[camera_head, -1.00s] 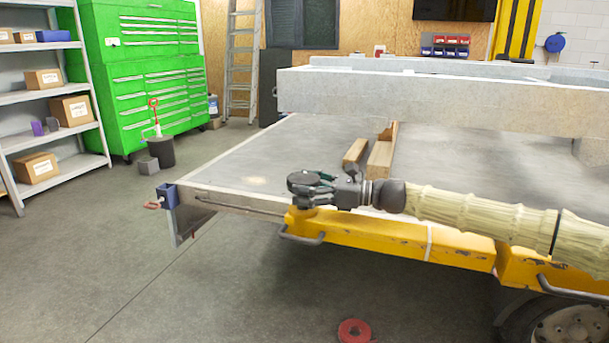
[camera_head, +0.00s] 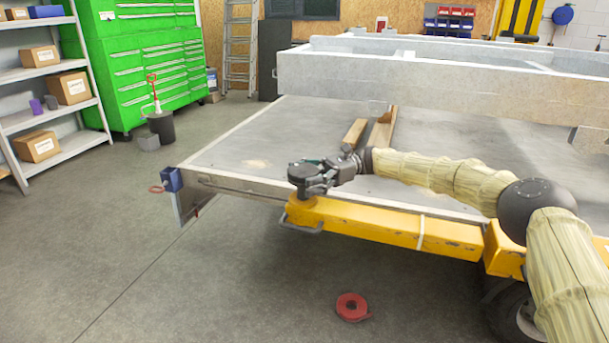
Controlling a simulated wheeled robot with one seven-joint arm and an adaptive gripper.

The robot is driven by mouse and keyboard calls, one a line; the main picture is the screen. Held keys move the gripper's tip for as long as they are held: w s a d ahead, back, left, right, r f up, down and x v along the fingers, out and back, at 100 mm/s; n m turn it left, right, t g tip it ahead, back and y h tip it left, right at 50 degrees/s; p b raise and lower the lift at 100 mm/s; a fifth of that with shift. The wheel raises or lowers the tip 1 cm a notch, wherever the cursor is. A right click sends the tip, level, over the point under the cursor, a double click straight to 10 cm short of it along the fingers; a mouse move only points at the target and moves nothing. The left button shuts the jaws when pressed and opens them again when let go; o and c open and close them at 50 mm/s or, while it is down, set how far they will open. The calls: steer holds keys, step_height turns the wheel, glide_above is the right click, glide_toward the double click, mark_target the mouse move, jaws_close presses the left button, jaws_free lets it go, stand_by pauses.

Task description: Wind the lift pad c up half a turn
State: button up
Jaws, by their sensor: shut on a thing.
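A lift pad with a dark round top (camera_head: 303,172) stands on the free end of a yellow lift arm (camera_head: 375,225), at the near edge of the grey trailer deck. I take it for pad c; no label is readable. My gripper (camera_head: 309,184) reaches in from the right, low over the deck edge. It is shut on the lift pad at its rim. The dark fingers and dark pad blend, so the exact finger contact is hard to see. The pad's underside and screw are hidden.
A grey trailer frame (camera_head: 400,85) spans above the deck behind my gripper. Wooden blocks (camera_head: 380,133) lie on the deck nearby. A red strap roll (camera_head: 352,307) lies on the floor.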

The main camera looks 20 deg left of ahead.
steer(key=shift+f+n+g+h, duration=0.2)
steer(key=shift+n+g+h, duration=0.35)
steer(key=shift+h, duration=0.15)
steer(key=shift+f+n+g+h, duration=0.2)
steer(key=shift+n+g+h, duration=0.35)
steer(key=shift+h, duration=0.15)
steer(key=shift+n+h, duration=0.3)
steer(key=shift+h, duration=0.1)
steer(key=o, duration=0.8)
steer(key=shift+o, duration=1.2)
steer(key=shift+w+f, duration=0.1)
steer(key=shift+w, duration=0.05)
steer(key=shift+r, duration=5.3)
